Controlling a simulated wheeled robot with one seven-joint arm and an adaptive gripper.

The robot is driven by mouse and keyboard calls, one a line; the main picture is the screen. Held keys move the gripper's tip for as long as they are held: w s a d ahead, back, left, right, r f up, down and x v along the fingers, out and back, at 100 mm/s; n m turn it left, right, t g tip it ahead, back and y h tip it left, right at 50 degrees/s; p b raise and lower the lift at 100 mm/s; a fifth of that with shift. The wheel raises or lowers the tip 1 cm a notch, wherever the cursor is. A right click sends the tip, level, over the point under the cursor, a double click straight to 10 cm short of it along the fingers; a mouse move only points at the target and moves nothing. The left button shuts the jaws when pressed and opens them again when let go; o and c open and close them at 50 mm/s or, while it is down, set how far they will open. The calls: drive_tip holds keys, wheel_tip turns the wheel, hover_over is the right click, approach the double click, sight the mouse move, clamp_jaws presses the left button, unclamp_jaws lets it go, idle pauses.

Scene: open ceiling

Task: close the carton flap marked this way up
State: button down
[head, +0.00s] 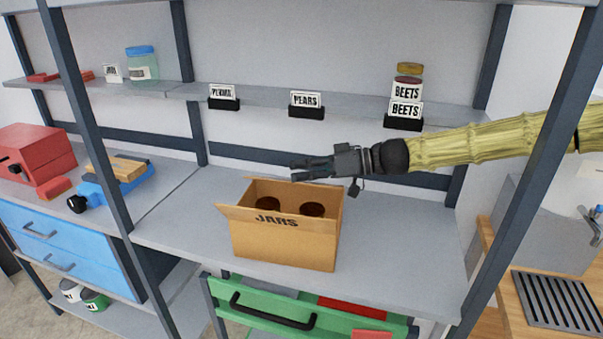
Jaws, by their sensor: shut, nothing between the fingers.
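An open cardboard carton (284,247) stands on the grey bench, with JARS printed on its front. Two dark round lids show inside it. A narrow carton flap (234,213) sticks outward at the left front edge. No "this way up" marking is legible in this view, so I cannot tell which flap bears it. My gripper (293,170) is shut and empty, with its fingers pointing left. In the picture it lies just above the carton's back right rim. I cannot tell whether it touches the carton.
The grey bench (400,246) is clear to the right of the carton. A shelf behind holds a PEARS sign (305,100) and a BEETS jar (407,90). Dark uprights frame the bench. A green drawer or box (260,301) with a black handle is in front, below.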

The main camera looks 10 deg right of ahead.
drive_tip(key=shift+f+b, duration=0.2)
drive_tip(key=shift+b, duration=0.1)
drive_tip(key=f+b, duration=0.1)
drive_tip(key=b, duration=0.2)
drive_tip(key=s+n+b, duration=0.1)
drive_tip(key=b, duration=0.1)
drive_tip(key=shift+s+a+f+n+t+b, duration=0.1)
drive_tip(key=shift+a+f+n+t+b, duration=0.1)
drive_tip(key=shift+f+n+t+b, duration=0.15)
drive_tip(key=n+b, duration=0.1)
drive_tip(key=b, duration=0.2)
drive_tip(key=s+f+n+b, duration=0.1)
drive_tip(key=b, duration=0.2)
drive_tip(key=shift+a+f+t+h, duration=0.15)
drive_tip(key=shift+a+t+h, duration=0.1)
drive_tip(key=shift+t+h, duration=0.15)
drive_tip(key=shift+f+b, duration=0.1)
drive_tip(key=shift+b, duration=0.35)
drive_tip(key=shift+s+n+b, duration=0.15)
drive_tip(key=shift+n+b, duration=0.15)
drive_tip(key=shift+n, duration=0.05)
